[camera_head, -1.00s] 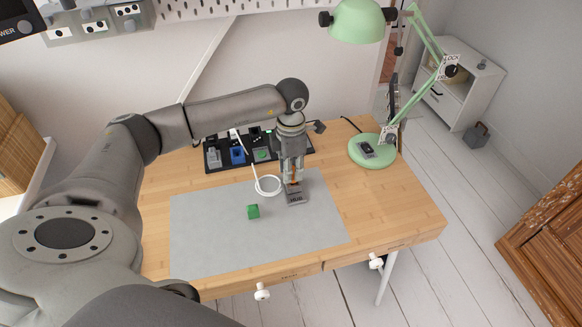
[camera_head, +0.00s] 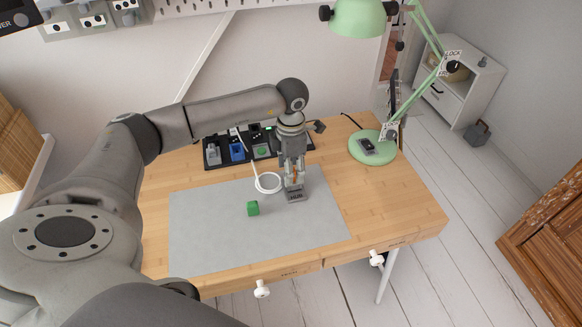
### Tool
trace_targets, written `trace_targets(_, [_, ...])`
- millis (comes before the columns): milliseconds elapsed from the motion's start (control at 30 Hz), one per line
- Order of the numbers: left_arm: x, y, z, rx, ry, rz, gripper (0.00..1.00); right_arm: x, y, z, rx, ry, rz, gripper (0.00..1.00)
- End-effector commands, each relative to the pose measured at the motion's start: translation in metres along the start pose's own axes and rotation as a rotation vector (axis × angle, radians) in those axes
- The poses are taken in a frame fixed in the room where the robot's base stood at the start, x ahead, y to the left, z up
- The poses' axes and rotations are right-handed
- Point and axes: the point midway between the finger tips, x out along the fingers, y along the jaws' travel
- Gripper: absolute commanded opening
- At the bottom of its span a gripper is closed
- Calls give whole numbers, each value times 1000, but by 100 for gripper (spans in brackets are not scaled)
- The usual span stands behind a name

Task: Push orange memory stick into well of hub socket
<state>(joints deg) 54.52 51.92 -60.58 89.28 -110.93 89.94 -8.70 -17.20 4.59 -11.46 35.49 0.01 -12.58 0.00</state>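The hub (camera_head: 296,195) is a small dark grey block with lettering on its front, standing on the grey mat (camera_head: 215,245) near its right part. My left gripper (camera_head: 294,183) points down right at the top of the hub. Its fingertips show on either side of the hub's upper end, with a narrow gap between them. I cannot make out the orange memory stick there; it is hidden or too small to see. Whether the fingers hold anything is unclear. My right gripper is out of view.
A white cable ring (camera_head: 268,183) lies close behind. A black rack (camera_head: 212,155) with several devices stands at the back. The green lamp base (camera_head: 367,150) is at the right.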

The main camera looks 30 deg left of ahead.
Motion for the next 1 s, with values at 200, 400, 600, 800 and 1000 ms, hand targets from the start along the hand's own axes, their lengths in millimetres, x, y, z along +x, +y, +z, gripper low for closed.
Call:
trace_targets(200, [-22, 1, 1, -1, -4, 3, 51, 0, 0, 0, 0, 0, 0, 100])
trace_targets(400, [-65, 1, 1, 1, -4, 4, 51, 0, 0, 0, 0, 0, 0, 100])
trace_targets(600, [-102, 0, 1, 0, -2, 2, 51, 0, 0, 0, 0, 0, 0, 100])
trace_targets(800, [-118, 0, 0, 0, -1, 1, 51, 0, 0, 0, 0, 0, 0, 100])
trace_targets(1000, [-120, 0, 0, 0, -1, 0, 51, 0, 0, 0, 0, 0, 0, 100])
